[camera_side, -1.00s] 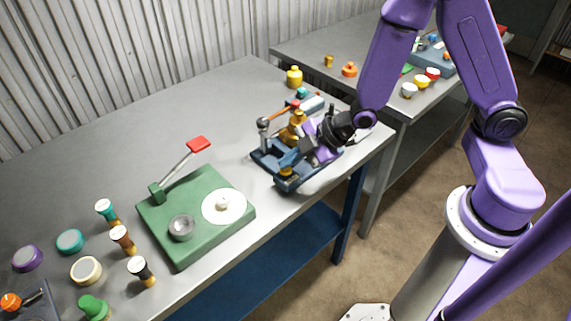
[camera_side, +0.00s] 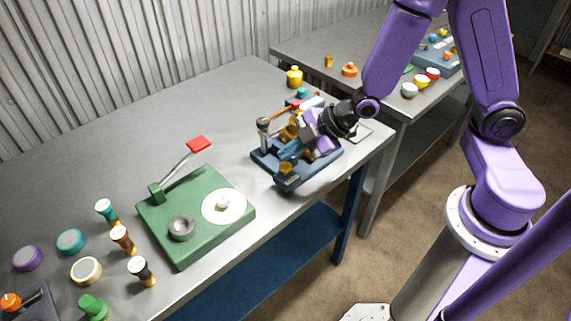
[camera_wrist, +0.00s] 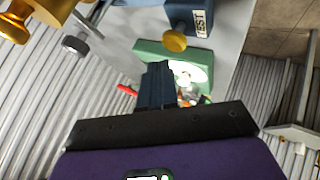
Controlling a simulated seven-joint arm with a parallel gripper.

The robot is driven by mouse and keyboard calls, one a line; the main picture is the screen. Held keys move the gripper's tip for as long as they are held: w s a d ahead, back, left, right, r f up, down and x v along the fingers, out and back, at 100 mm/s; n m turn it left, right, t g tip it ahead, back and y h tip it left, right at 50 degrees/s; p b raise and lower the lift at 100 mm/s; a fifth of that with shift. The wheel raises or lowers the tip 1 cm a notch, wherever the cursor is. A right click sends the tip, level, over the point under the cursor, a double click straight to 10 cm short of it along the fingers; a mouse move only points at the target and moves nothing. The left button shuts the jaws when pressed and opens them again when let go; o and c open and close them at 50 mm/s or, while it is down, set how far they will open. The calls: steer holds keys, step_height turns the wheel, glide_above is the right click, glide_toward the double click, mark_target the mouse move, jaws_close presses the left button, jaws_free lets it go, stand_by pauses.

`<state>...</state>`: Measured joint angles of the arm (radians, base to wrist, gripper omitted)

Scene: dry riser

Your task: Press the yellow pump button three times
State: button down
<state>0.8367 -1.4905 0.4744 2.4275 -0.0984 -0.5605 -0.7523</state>
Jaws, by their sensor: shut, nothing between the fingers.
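The yellow pump button (camera_side: 285,168) sits at the front corner of the blue device (camera_side: 289,185) on the grey bench. It also shows in the wrist view (camera_wrist: 174,41), round and standing out from a dark blue block with a TEST label. My gripper (camera_side: 287,152) is shut and empty, just above and behind the button in the side view. In the wrist view its dark blue fingertips (camera_wrist: 157,68) are close together and apart from the button in the picture. How far the button is pressed in cannot be told.
A brass part (camera_wrist: 45,10) of the device is close to my gripper. A green board (camera_side: 185,240) with a red-tipped lever (camera_side: 198,144) stands to the left. A yellow bottle (camera_side: 294,77) stands behind. Several small knobs and lids lie at the bench's left end.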

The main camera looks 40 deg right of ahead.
mark_target(290, 166)
steer(key=shift+r, duration=2.4)
steer(key=s+d+r+m+g+h, duration=0.1)
steer(key=s+d+g+h, duration=0.1)
steer(key=s, duration=0.5)
steer(key=s+d+r+m+g+h, duration=0.2)
steer(key=s+d, duration=0.2)
steer(key=s, duration=0.4)
steer(key=s+d+r+m+g+h, duration=0.1)
steer(key=s+d+r+g, duration=0.1)
steer(key=s, duration=0.5)
steer(key=shift+s+d+m+g+h, duration=0.3)
steer(key=shift+s+d+m+h, duration=0.1)
steer(key=shift+d, duration=0.15)
